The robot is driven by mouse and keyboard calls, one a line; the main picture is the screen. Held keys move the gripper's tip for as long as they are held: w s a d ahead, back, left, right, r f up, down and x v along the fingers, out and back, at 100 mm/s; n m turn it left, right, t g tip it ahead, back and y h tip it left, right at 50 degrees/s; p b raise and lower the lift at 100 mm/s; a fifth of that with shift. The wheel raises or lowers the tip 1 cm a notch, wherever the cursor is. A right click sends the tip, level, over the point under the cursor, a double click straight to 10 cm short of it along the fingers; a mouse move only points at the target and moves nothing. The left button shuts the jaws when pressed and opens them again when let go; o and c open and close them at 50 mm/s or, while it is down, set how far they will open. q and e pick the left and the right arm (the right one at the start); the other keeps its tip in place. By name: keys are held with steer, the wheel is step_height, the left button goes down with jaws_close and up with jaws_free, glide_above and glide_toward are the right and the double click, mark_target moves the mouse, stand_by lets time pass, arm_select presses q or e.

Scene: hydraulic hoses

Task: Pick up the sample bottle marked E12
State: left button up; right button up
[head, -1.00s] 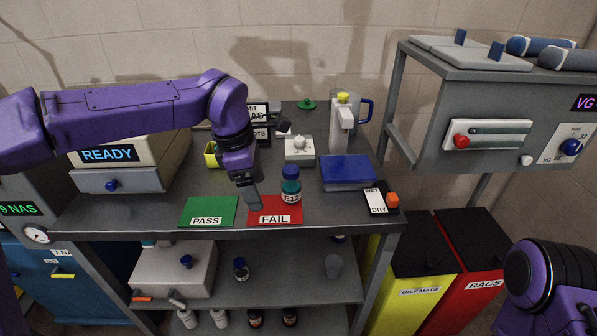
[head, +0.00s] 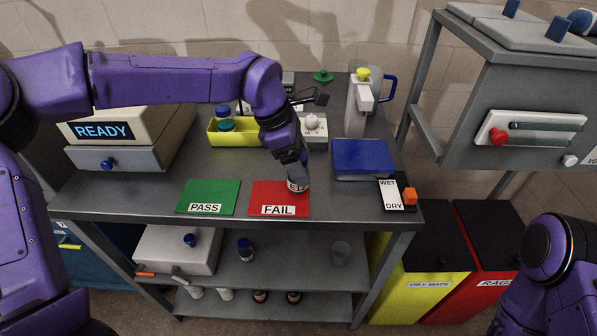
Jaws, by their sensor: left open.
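The sample bottle marked E12 (head: 297,184) stands upright at the right end of the red FAIL mat (head: 264,194). Only part of its label and lower body shows; its blue cap is hidden behind my gripper. My left gripper (head: 298,168) is open and points down over the bottle, with its fingers at the bottle's upper part. I cannot tell whether the fingers touch it. My right arm shows at the lower right, but its gripper is out of view.
A green PASS mat (head: 208,197) lies to the left. A blue box (head: 361,158) and a WET/DRY card (head: 391,195) are to the right. A yellow tray (head: 221,138) holding bottles and a white device (head: 315,129) stand behind.

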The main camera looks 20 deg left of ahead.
arm_select(q)
steer(key=shift+d+f, duration=0.25)
steer(key=shift+f, duration=0.15)
steer(key=c, duration=1.1)
steer(key=shift+a, duration=0.1)
